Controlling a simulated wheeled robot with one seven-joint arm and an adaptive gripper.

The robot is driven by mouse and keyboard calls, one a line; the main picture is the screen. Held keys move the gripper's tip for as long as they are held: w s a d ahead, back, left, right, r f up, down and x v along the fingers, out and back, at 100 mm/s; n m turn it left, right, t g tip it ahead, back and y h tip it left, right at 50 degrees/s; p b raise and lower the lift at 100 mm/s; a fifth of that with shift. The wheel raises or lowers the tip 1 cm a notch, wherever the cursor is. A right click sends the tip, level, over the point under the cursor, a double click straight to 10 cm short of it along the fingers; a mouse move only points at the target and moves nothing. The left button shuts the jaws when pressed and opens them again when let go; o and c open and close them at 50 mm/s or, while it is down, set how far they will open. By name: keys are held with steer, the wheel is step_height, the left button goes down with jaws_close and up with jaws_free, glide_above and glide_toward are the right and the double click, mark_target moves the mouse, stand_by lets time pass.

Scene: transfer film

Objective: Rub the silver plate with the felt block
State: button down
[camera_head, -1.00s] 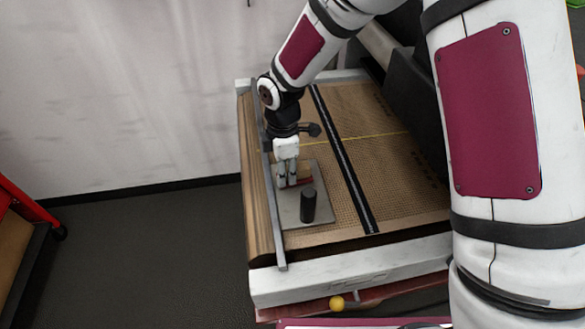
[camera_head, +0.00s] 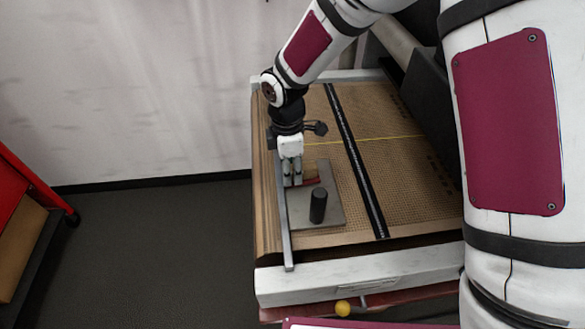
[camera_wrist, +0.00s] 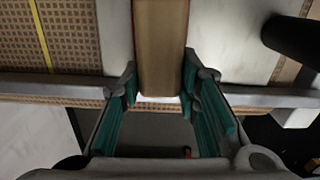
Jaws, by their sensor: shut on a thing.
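My gripper (camera_head: 292,181) is shut on the felt block (camera_head: 310,172), a tan-brown block with a reddish lower edge. In the wrist view the block (camera_wrist: 161,45) sits between the teal finger pads of my gripper (camera_wrist: 160,92). The silver plate (camera_head: 333,212), flat and grey, lies on the table near its front left; it also shows in the wrist view (camera_wrist: 225,42). The block is at the plate's far left part, low over it or on it; I cannot tell whether its underside touches. My fingers hide part of the block.
A dark upright cylinder (camera_head: 318,206) stands on the plate, right and in front of my gripper. A metal rail (camera_head: 284,220) runs along the plate's left side. A black strip (camera_head: 357,165) crosses the perforated table (camera_head: 400,190) to the right. A red cart (camera_head: 30,205) stands far left.

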mark_target(305, 166)
steer(key=shift+a+r+y, duration=0.3)
steer(key=shift+a+r, duration=0.2)
steer(key=shift+w+d+p, duration=0.2)
steer(key=shift+d, duration=0.9)
steer(key=shift+w+d+p, duration=0.2)
steer(key=shift+d, duration=0.9)
steer(key=shift+w+d+f, duration=0.15)
steer(key=shift+d, duration=0.75)
steer(key=shift+w+d+f, duration=0.1)
steer(key=shift+w+d, duration=0.05)
steer(key=shift+d, duration=0.7)
steer(key=shift+r+p, duration=1.2)
steer(key=shift+r, duration=1.85)
steer(key=shift+r+p, duration=0.5)
steer(key=shift+r, duration=0.95)
